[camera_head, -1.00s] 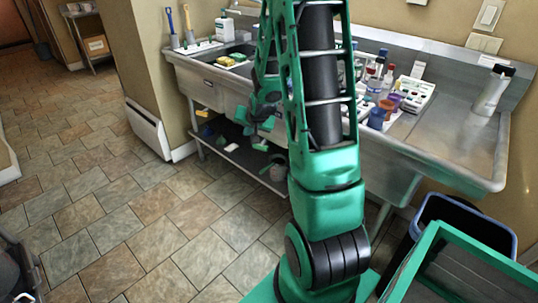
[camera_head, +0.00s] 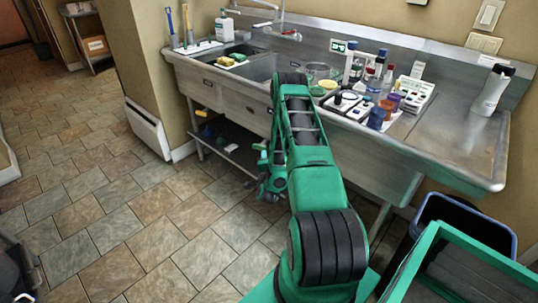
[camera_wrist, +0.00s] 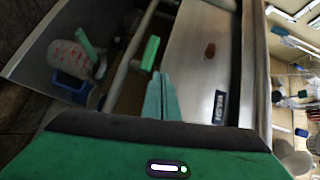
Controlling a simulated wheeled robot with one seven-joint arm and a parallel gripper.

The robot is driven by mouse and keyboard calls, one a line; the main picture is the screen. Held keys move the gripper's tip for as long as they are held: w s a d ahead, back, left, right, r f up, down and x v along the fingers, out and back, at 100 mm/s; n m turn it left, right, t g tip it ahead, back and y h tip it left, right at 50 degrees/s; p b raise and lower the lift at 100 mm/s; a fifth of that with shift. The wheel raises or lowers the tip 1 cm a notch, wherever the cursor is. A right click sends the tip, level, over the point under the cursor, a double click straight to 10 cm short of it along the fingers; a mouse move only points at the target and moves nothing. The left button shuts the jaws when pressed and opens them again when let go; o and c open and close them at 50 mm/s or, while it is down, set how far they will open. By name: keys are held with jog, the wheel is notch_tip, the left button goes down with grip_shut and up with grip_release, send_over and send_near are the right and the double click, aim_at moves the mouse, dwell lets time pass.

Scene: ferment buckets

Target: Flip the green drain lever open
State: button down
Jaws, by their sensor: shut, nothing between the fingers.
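In the wrist view a short green lever (camera_wrist: 150,53) shows under the sink, close to a pale pipe (camera_wrist: 125,70). I take it for the drain lever; I cannot tell how it is joined. My gripper (camera_wrist: 159,78) is shut and empty, its tips a little below the lever in the picture with a small gap seen between. In the head view my gripper (camera_head: 268,188) is low in front of the sink (camera_head: 220,90), and the lever cannot be made out there behind my arm.
Under the sink a lower shelf (camera_head: 232,155) holds blue and green items. In the wrist view another green piece (camera_wrist: 87,43) and a blue item (camera_wrist: 70,88) show there. Bottles and cups (camera_head: 378,100) crowd the sink top. A bin (camera_head: 465,215) stands right.

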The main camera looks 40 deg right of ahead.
jog(key=s+d+f+m+g+h, duration=0.1)
jog(key=s+f+m+h, duration=0.2)
jog(key=s, duration=0.3)
jog(key=shift+f+m+g, duration=0.4)
jog(key=shift+m, duration=0.2)
jog(key=shift+d, duration=0.15)
